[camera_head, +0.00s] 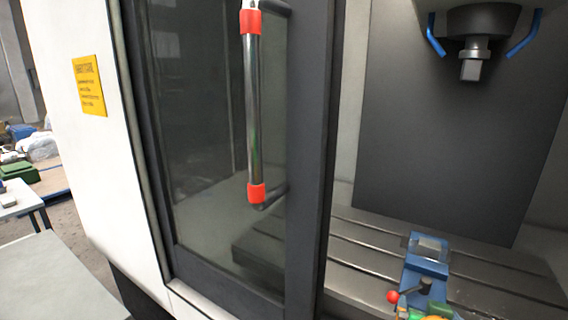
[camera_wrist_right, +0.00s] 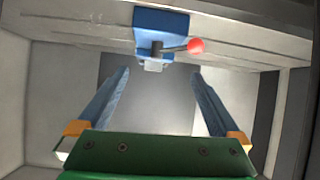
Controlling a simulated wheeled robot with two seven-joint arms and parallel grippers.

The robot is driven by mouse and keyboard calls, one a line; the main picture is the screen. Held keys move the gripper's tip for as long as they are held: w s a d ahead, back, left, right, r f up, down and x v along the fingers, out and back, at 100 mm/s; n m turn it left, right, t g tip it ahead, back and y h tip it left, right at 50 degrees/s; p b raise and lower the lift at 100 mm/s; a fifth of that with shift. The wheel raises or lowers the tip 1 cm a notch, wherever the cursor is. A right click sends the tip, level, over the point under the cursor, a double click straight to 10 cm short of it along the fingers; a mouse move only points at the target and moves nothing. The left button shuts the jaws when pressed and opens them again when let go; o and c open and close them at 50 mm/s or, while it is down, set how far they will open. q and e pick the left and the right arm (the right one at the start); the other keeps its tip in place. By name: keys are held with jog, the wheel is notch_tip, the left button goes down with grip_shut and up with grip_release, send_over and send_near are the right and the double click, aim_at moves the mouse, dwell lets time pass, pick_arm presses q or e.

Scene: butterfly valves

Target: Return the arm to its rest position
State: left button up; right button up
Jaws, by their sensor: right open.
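My right gripper (camera_wrist_right: 160,75) is open in the wrist view, with its two blue-grey fingers wide apart and nothing between them. Green and orange parts at the bottom edge of the head view, just below the vise, look like a bit of this gripper; its fingertips cannot be made out there. The blue vise (camera_head: 427,262) with a red-ball lever stands on the machine's slotted table. In the wrist view the vise (camera_wrist_right: 160,28) is at the top, beyond the fingertips and apart from them. My left gripper is not in view.
The machine door (camera_head: 215,130) with its red-ended handle (camera_head: 254,110) stands left of the opening. The spindle (camera_head: 472,62) hangs at the upper right above the slotted table (camera_head: 380,248). A grey bench (camera_head: 60,280) is at the lower left. Space between spindle and vise is clear.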

jog(key=s+a+f+n+g+y, duration=0.3)
jog(key=s+a+f+n, duration=0.15)
jog(key=s+f, duration=0.6)
jog(key=s+a+f+n+g+y, duration=0.3)
jog(key=s+a+f+g, duration=0.15)
jog(key=s+f, duration=0.65)
jog(key=s+f+x, duration=0.1)
jog(key=s+x, duration=0.2)
jog(key=x, duration=1.1)
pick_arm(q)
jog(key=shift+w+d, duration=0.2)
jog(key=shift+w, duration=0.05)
pick_arm(e)
jog(key=s+d+f+g, duration=0.1)
jog(key=s+f, duration=1)
jog(key=s, duration=0.2)
jog(key=shift+d+f+g, duration=0.2)
jog(key=shift+d+g, duration=0.15)
jog(key=shift+d, duration=0.05)
jog(key=shift+s, duration=0.15)
